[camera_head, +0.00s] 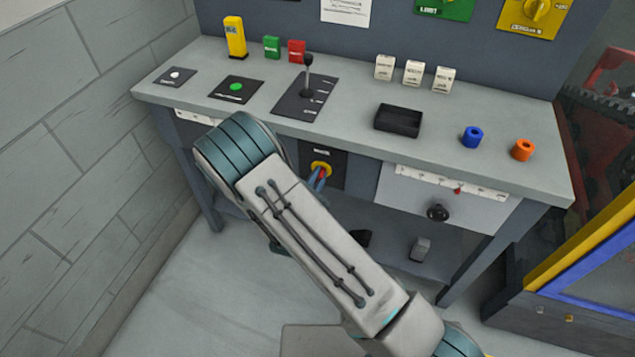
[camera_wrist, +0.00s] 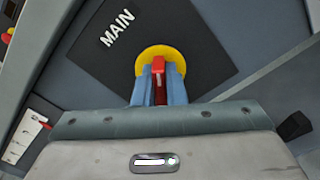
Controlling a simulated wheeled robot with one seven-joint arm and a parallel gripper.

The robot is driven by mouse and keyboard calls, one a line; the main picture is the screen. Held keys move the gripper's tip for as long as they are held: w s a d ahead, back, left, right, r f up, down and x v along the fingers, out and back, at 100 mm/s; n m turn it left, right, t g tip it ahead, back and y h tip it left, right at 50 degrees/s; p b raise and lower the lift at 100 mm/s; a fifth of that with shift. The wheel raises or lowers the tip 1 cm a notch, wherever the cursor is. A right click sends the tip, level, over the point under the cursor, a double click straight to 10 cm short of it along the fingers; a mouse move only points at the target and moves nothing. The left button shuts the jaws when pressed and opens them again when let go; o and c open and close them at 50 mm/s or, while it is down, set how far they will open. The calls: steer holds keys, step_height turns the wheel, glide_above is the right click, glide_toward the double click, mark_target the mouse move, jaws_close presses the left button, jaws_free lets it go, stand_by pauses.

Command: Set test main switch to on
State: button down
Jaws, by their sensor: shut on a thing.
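The main switch is a red handle (camera_wrist: 158,68) on a yellow round base (camera_wrist: 180,54), set on a dark plate marked MAIN (camera_wrist: 100,65) in the wrist view. In the head view its yellow base (camera_head: 321,168) shows on the front of the bench, below the top. My gripper (camera_wrist: 158,85) has its two blue fingers on either side of the red handle and is shut on it. In the head view the fingers (camera_head: 316,180) partly show past my arm. Part of the handle and any on or off marks are hidden or unreadable.
A drawer-like panel with a black knob (camera_head: 438,212) is right of the switch. A wall is at left.

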steer(key=m+b, duration=0.2)
steer(key=b, duration=0.1)
steer(key=f+m+b, duration=0.1)
steer(key=m+b, duration=0.2)
steer(key=b, duration=0.1)
steer(key=shift+m, duration=0.3)
steer(key=m+b, duration=0.3)
steer(key=b, duration=0.1)
steer(key=shift+b, duration=0.3)
steer(key=shift+r+m+b, duration=0.15)
steer(key=shift+m+b, duration=0.55)
steer(key=shift+b, duration=0.45)
steer(key=shift+r, duration=0.1)
steer(key=c, duration=1.5)
jaws_free()
steer(key=shift+s, duration=0.2)
steer(key=v, duration=1.3)
steer(key=shift+s+r, duration=0.1)
steer(key=shift+s, duration=0.2)
